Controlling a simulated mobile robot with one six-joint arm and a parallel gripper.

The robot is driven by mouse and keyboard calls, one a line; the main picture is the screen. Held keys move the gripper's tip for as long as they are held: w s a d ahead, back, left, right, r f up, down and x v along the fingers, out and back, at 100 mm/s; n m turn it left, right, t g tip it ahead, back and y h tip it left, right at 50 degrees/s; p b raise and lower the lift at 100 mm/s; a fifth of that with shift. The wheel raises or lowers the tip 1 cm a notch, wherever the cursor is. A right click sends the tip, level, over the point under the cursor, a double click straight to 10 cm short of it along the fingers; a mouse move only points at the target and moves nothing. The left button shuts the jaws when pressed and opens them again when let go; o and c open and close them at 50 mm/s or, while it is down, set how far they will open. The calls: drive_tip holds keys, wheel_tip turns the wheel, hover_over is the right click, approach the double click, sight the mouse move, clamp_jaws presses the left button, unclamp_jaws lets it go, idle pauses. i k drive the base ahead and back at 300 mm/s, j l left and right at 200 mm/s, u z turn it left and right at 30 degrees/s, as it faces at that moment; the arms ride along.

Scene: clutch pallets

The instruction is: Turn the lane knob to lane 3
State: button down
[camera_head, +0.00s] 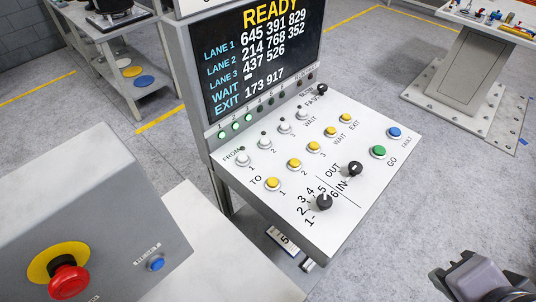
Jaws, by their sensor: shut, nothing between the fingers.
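The lane knob (323,203) is a small black knob at the front edge of the sloping white panel. The numbers 1 to 6 are printed in an arc around its left and upper sides. Its pointer is too small to read, so I cannot tell which number it faces. My gripper (487,285) is at the bottom right corner, partly cut off by the frame edge. It is shut and empty, well to the right of and apart from the panel.
A second black knob (354,169) marked OUT and IN sits close beside the lane knob. Yellow buttons (294,163), white buttons (243,159), a green button (378,152) and a blue button (394,132) share the panel. A display (262,65) stands behind. A red stop button (68,280) is at lower left.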

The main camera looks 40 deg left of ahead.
sight(324, 201)
drive_tip(key=u, duration=1.5)
